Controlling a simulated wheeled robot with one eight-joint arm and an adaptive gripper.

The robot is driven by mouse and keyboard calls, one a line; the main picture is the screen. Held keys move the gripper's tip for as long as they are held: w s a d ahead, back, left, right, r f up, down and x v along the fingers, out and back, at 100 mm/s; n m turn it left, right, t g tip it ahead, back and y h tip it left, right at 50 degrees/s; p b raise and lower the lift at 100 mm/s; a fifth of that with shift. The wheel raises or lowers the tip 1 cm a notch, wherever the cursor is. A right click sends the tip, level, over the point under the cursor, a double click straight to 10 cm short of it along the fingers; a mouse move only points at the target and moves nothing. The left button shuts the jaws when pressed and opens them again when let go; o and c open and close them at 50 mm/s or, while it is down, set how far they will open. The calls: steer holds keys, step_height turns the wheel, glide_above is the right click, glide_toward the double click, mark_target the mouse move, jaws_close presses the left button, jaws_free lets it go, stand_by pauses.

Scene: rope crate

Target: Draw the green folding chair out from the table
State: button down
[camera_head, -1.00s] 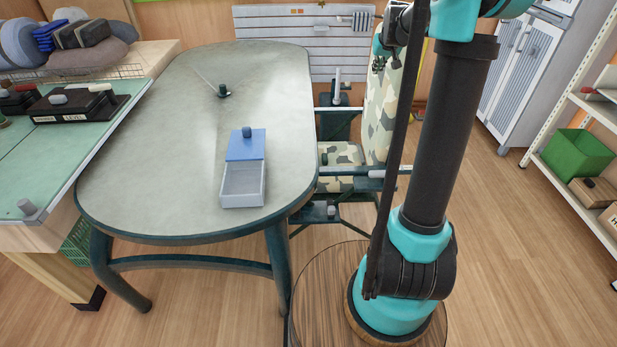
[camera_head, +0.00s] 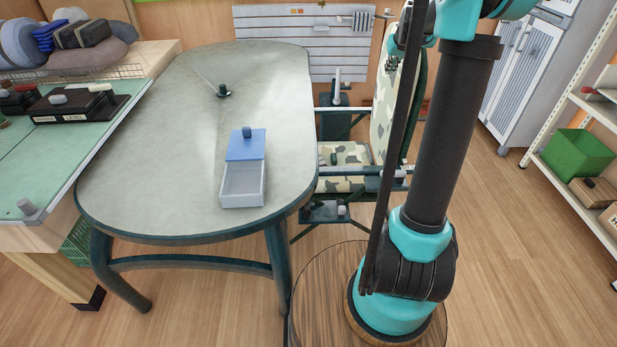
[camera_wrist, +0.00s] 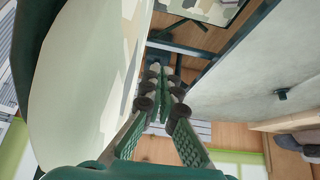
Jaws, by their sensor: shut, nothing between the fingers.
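The green folding chair (camera_head: 344,157) stands at the table's right side, with a camouflage seat and upright backrest and dark green frame. My arm hides part of it. The grey-topped table (camera_head: 190,130) has a dark green rim. In the wrist view the chair's backrest (camera_wrist: 85,75) fills the left side and the tabletop (camera_wrist: 245,90) lies at the right. My gripper (camera_wrist: 163,90) is shut and empty, between backrest and table, on the table-facing side of the backrest. In the head view it shows small by the backrest's top (camera_head: 389,63); contact is unclear.
A blue-lidded grey box (camera_head: 243,183) and a small dark knob-like object (camera_head: 222,91) are on the table. A workbench (camera_head: 85,160) stands left. A shelf rack (camera_head: 585,120) and grey cabinet (camera_head: 525,65) stand right. Floor between my arm and the rack is clear.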

mark_target(403, 68)
steer(key=shift+d, duration=2.35)
steer(key=d, duration=0.9)
stand_by(0.6)
steer(key=d, duration=0.9)
stand_by(1.2)
steer(key=shift+a, duration=0.2)
step_height(403, 68, up, 6)
steer(key=a, duration=0.3)
stand_by(1.0)
